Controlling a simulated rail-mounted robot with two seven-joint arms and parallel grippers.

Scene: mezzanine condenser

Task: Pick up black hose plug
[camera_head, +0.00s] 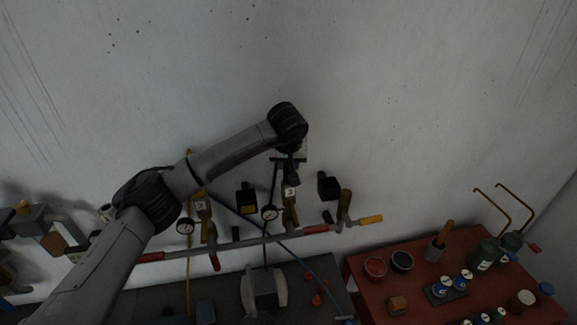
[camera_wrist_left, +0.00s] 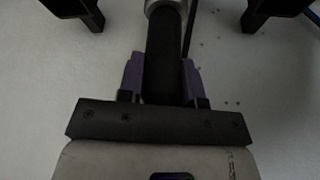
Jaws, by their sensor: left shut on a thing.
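My left gripper (camera_head: 288,160) is in front of the wall, just above a brass valve with a label marked 3 (camera_head: 289,192). In the left wrist view its purple-padded fingers (camera_wrist_left: 162,78) are shut around a black cylinder, the black hose plug (camera_wrist_left: 165,50), one finger on each side. The plug's far end meets a grey metal ring (camera_wrist_left: 160,6). I cannot tell whether plug and ring are joined. In the head view I cannot make out the plug at the gripper. My right gripper is not in view.
A grey pipe (camera_head: 270,239) with red handles and gauges runs below the gripper. Black boxes (camera_head: 328,186) (camera_head: 246,199) flank it on the wall. A blue hose (camera_head: 305,268) hangs down. A red table (camera_head: 440,310) with cans stands at the lower right. The upper wall is clear.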

